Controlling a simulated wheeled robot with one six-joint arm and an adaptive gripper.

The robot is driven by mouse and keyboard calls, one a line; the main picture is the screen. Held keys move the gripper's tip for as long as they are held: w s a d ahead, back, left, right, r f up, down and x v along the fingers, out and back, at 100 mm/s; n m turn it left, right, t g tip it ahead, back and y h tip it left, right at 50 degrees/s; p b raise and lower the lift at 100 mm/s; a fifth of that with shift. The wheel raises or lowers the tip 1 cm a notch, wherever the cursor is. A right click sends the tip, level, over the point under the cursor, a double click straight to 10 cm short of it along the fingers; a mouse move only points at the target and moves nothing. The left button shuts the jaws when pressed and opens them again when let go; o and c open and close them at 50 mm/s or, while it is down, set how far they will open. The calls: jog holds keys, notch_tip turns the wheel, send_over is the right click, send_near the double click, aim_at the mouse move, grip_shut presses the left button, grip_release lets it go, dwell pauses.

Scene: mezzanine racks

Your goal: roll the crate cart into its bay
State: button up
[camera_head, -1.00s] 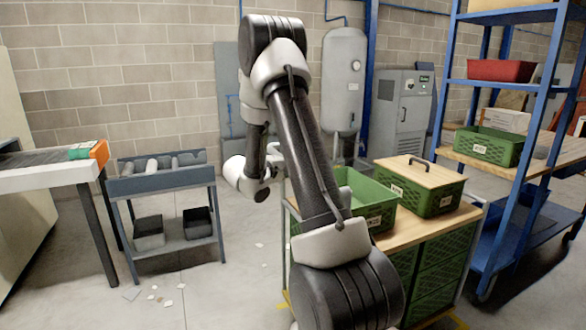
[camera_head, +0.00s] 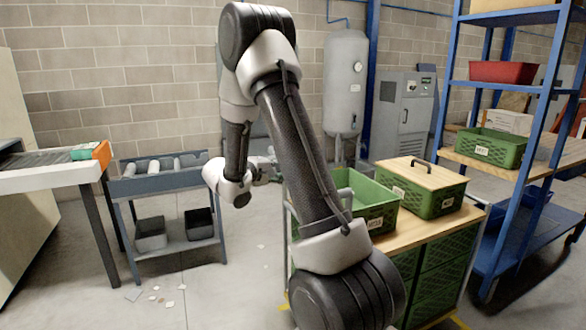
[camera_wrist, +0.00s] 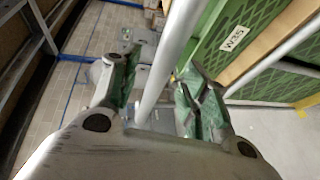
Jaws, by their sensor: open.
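The crate cart (camera_head: 425,236) stands right of centre in the head view, with a wooden top and green crates below. A grey tube handle (camera_head: 288,225) rises at its left end, partly hidden by my arm. My gripper (camera_head: 268,168) is small and partly hidden beside this end. In the wrist view my gripper (camera_wrist: 155,95) is open, and a grey bar (camera_wrist: 168,60) of the cart runs between its fingers. I cannot tell whether they touch it. A green crate marked W35 (camera_wrist: 215,50) is right of the bar. Yellow floor tape (camera_head: 458,322) shows by the cart's base.
An open green crate (camera_head: 372,205) and a lidded one (camera_head: 425,185) sit on the cart top. A blue rack (camera_head: 535,165) stands close on the right. A grey roller stand (camera_head: 165,190) and a white table (camera_head: 50,177) are left. Bare floor with paper scraps lies between.

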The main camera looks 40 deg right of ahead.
jog(key=v, duration=0.5)
dwell(0.3)
jog(key=s+a+r+m+g+y, duration=0.1)
jog(key=s+r+g+y, duration=0.2)
jog(key=s, duration=0.6)
jog(key=s+r+m+g+y, duration=0.15)
jog(key=s+r+y, duration=0.3)
jog(key=s, duration=0.55)
jog(key=s+a+n+t+y, duration=0.2)
jog(key=s+a+t+y, duration=0.5)
jog(key=a, duration=0.7)
jog(key=s+y, duration=0.1)
jog(key=s, duration=0.1)
jog(key=shift+s+a+r, duration=0.15)
jog(key=shift+s+a, duration=0.05)
jog(key=shift+s, duration=0.2)
